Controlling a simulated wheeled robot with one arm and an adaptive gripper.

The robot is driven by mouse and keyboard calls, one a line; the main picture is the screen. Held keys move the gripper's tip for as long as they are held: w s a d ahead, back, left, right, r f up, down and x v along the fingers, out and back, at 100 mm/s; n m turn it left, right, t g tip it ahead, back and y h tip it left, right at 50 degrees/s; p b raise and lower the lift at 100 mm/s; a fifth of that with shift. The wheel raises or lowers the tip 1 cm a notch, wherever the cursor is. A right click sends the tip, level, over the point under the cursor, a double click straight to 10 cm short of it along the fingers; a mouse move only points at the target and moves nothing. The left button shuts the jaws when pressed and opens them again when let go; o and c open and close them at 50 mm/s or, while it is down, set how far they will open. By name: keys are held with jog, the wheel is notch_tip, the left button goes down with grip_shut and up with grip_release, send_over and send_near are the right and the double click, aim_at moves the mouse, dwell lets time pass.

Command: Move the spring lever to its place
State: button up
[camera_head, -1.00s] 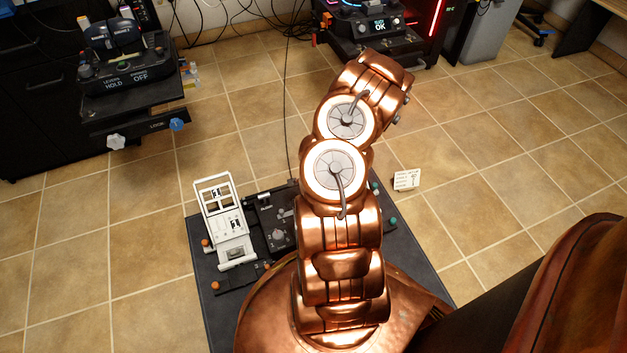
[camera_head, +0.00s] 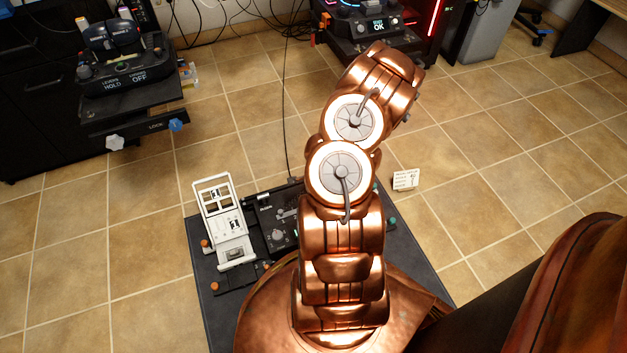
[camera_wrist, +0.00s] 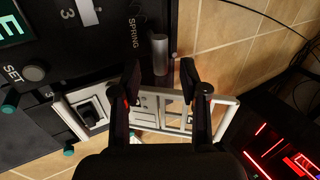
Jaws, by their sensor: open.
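The spring lever shows in the wrist view as a grey cylindrical handle (camera_wrist: 159,52) beside the printed word SPRING on a black panel (camera_wrist: 100,40). My gripper (camera_wrist: 160,80) is open, with one dark finger on each side of the picture's middle. The handle shows between and just beyond the fingertips, and I see no finger closed on it. How deep it sits between them I cannot tell.
A white frame (camera_head: 240,253) stands on the dark platform (camera_head: 207,300) left of my arm; in the wrist view it passes behind the fingers. A black console with levers (camera_head: 125,75) is at the upper left. A small white card (camera_head: 405,179) lies right of the platform. Tiled floor is open around.

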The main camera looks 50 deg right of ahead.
jog(key=v, duration=0.9)
jog(key=shift+s+r, duration=0.1)
dwell(0.6)
